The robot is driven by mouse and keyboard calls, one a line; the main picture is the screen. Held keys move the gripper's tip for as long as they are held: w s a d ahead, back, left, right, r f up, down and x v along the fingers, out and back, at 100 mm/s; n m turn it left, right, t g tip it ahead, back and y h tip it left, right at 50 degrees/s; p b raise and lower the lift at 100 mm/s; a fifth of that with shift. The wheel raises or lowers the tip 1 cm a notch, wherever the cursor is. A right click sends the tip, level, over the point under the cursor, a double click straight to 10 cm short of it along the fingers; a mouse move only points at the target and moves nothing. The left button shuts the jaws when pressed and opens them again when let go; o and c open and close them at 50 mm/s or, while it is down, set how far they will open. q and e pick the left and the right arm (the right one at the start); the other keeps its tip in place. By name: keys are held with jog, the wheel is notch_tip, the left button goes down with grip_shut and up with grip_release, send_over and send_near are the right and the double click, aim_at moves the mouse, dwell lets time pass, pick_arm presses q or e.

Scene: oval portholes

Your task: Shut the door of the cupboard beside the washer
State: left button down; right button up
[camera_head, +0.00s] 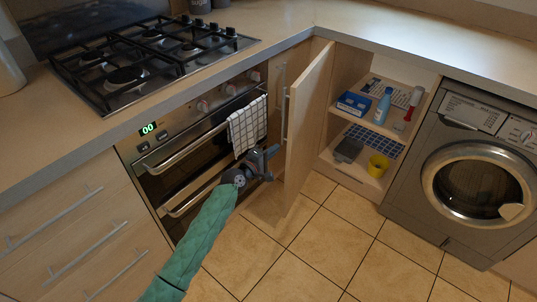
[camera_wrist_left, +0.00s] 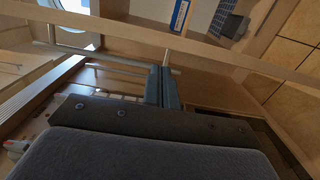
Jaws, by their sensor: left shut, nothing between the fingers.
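The cupboard beside the washer (camera_head: 470,175) stands open. Its light wood door (camera_head: 309,125) is swung out toward the oven, with a long metal bar handle (camera_head: 285,115) on its oven-facing side. My left gripper (camera_head: 273,164) is on that side, low near the door's handle face, between the door and the oven. It is shut and empty. In the left wrist view its closed fingers (camera_wrist_left: 163,87) point toward a metal bar and the door's edge (camera_wrist_left: 210,52); I cannot tell whether they touch. My right gripper is in neither view.
The oven (camera_head: 190,165) with a checked towel (camera_head: 248,126) is close left. Tiled floor (camera_head: 320,245) is clear.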

aim_at(283, 142)
pick_arm(q)
jog(key=shift+x, duration=2.8)
